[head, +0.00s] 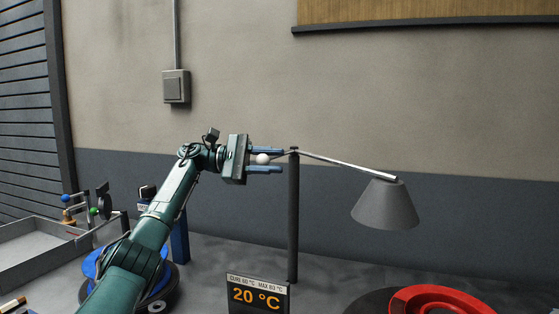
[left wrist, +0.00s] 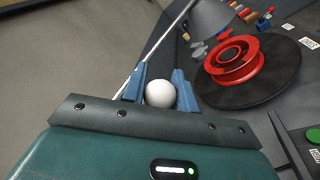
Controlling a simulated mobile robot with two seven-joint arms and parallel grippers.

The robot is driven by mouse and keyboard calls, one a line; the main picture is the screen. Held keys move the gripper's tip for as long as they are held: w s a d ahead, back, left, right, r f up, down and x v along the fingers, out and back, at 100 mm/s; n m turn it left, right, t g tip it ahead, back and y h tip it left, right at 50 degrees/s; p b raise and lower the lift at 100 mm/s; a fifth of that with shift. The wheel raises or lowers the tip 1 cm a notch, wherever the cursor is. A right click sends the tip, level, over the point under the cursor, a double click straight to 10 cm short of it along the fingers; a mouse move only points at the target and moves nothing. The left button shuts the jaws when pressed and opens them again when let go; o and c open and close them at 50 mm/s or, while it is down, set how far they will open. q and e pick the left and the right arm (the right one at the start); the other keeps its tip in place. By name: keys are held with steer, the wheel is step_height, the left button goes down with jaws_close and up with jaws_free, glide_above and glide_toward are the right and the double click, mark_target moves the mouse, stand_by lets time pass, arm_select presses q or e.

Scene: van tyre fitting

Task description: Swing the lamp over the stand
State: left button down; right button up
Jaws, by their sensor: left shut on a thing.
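The lamp has a grey cone shade (head: 386,207) at the end of a thin metal arm (head: 345,163), carried on a dark upright post (head: 293,225). A white ball knob (head: 263,159) is at the other end of the lamp's arm. My left gripper (head: 282,160) is shut on the knob, which shows between the blue fingers in the left wrist view (left wrist: 160,93). A red rim (head: 440,300) lies on a dark round stand (head: 372,302) at the lower right. The shade hangs up and left of the red rim in the head view. My right gripper is not in view.
A display (head: 257,295) reading 20 °C stands in front of the post. A grey tray (head: 35,250) and a blue round thing (head: 92,268) are at the left. A green button (left wrist: 313,136) and several small coloured parts show in the left wrist view.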

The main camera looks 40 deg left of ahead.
arm_select(q)
steer(key=shift+a, duration=0.1)
stand_by(0.3)
steer(key=c, duration=1.3)
jaws_free()
steer(key=shift+a, duration=0.1)
steer(key=shift+o, duration=1)
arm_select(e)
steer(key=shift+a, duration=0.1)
